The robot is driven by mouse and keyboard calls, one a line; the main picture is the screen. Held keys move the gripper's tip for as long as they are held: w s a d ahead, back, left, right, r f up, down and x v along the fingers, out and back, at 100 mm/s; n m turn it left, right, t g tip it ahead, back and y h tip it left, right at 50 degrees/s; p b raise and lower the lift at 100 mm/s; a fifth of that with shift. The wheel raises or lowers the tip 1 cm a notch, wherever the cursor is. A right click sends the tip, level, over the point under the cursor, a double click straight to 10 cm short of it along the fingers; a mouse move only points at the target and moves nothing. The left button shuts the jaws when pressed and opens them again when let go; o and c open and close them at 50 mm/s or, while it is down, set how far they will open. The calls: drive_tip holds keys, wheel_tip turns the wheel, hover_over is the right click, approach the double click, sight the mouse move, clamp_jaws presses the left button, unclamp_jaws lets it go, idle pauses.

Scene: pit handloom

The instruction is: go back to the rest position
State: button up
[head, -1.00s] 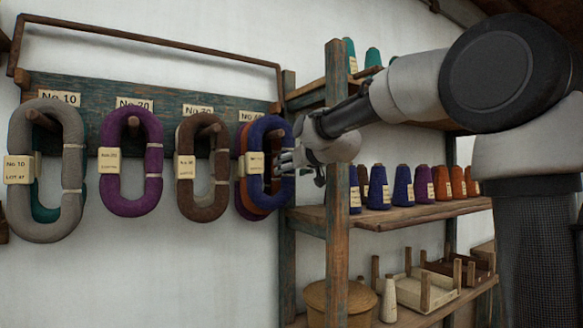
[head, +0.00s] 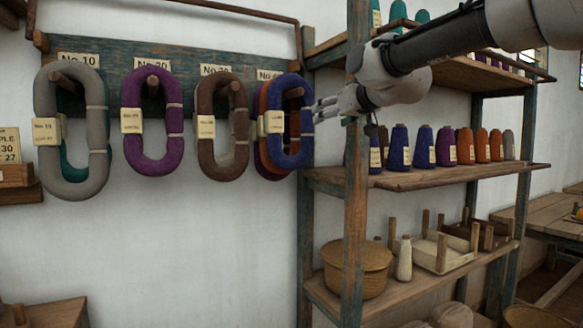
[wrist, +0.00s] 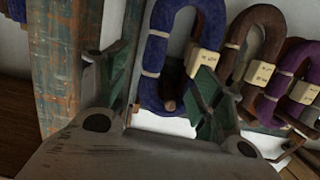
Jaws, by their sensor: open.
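Grey (head: 98,130), purple (head: 175,120) and brown (head: 205,100) hanks hang on the wall board. The shelf post (head: 355,200) stands close to my gripper. Cones (head: 423,147) line the middle shelf; a basket (head: 378,270) sits below. The wall under the hanks is clear.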

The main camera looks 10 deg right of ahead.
drive_tip(key=s+d+f+g+h, duration=0.1)
drive_tip(key=s+d+f+g, duration=0.15)
drive_tip(key=s+f, duration=0.5)
drive_tip(key=s+d+f+g+h, duration=0.1)
drive_tip(key=s+f+g, duration=0.3)
drive_tip(key=f, duration=0.7)
drive_tip(key=s+d+f+g, duration=0.1)
drive_tip(key=s+d+f, duration=0.2)
drive_tip(key=s, duration=0.4)
drive_tip(key=s+d+f+m+g+h, duration=0.1)
drive_tip(key=s+d+f+g, duration=0.1)
drive_tip(key=s+f, duration=0.3)
drive_tip(key=s+d+f+m+g+h, duration=0.1)
drive_tip(key=s+d+f, duration=0.3)
drive_tip(key=s, duration=0.4)
drive_tip(key=shift+s+f, duration=0.25)
drive_tip(key=shift+s, duration=0.05)
